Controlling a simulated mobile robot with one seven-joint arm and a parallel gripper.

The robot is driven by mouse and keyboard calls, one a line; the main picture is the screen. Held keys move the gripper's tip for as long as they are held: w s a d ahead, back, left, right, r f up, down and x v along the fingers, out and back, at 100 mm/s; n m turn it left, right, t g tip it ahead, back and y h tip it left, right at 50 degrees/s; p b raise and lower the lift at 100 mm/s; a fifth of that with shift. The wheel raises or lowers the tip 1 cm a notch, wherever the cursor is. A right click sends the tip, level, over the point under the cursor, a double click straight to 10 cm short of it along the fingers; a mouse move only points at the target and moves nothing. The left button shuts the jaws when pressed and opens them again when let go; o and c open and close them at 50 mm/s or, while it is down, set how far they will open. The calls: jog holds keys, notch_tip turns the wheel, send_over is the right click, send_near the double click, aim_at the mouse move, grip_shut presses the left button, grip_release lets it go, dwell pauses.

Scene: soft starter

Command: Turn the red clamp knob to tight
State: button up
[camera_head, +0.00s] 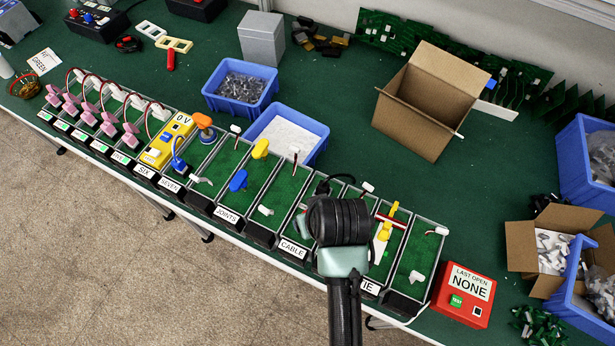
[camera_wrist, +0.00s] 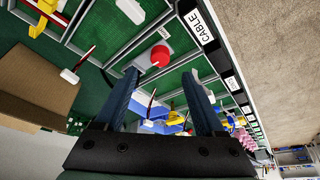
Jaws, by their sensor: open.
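The red clamp knob (camera_wrist: 160,54) shows in the wrist view as a round red cap on a green panel, beside the CABLE label (camera_wrist: 200,26). A small white piece shows at its lower edge. My gripper (camera_wrist: 160,72) is open, with one dark finger on each side of the knob in the picture. I see no contact, and I cannot tell how far the fingertips are from the panel. In the head view my arm covers the gripper and most of the panel right of the CABLE label (camera_head: 293,248), so the knob cannot be made out there.
A row of green panels with levers and plugs runs along the table's front edge. A yellow lever (camera_head: 385,231) stands right of my arm. Behind the row are a blue bin (camera_head: 322,131) and an open cardboard box (camera_head: 405,126). A red LAST OPEN box (camera_head: 446,309) sits at the right end.

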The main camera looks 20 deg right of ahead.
jog(key=x, duration=0.7)
jog(key=shift+w+f+p, duration=0.1)
jog(key=shift+w+p, duration=0.05)
jog(key=shift+p, duration=0.2)
jog(key=shift+c, duration=0.4)
jog(key=shift+a, duration=0.1)
grip_shut()
